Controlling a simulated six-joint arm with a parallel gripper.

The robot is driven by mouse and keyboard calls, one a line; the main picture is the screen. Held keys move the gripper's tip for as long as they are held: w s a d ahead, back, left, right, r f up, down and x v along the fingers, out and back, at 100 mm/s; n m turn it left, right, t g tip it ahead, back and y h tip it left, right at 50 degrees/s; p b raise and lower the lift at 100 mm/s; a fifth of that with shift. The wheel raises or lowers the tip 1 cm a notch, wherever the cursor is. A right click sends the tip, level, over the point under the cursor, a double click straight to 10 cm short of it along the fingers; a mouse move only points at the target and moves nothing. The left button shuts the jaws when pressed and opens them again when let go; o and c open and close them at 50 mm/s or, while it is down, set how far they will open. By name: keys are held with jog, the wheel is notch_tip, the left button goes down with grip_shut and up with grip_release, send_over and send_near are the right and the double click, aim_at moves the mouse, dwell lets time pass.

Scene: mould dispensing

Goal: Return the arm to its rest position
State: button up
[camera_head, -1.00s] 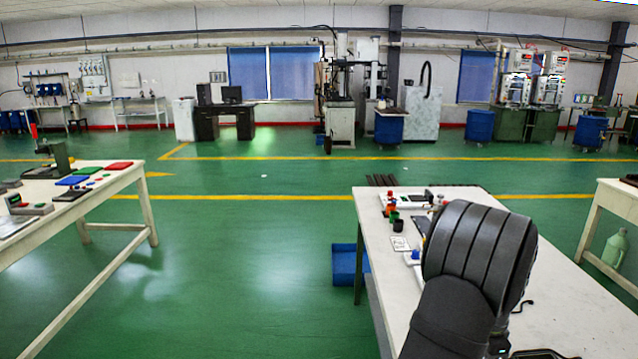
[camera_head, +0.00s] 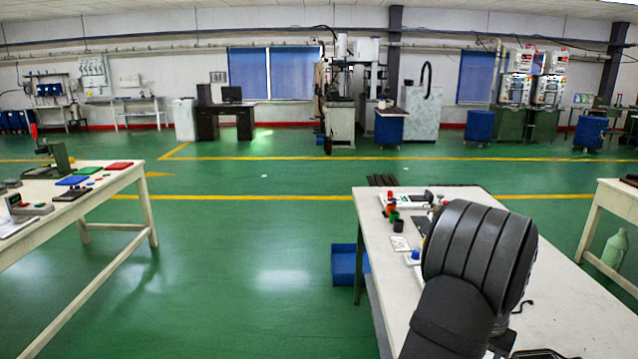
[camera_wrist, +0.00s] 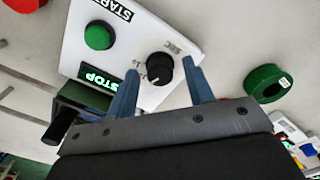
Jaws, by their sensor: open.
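In the wrist view my gripper (camera_wrist: 162,90) is open, its two blue-grey fingers apart with nothing held between them. In the head view my black arm (camera_head: 478,255) stands over the right-hand white table (camera_head: 560,310) and hides my gripper and part of the table.
In the head view a blue bin (camera_head: 346,265) stands beside the table. Another table (camera_head: 110,185) with coloured plates is at left. Green floor between is clear.

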jog(key=n, duration=0.5)
jog(key=shift+n, duration=0.3)
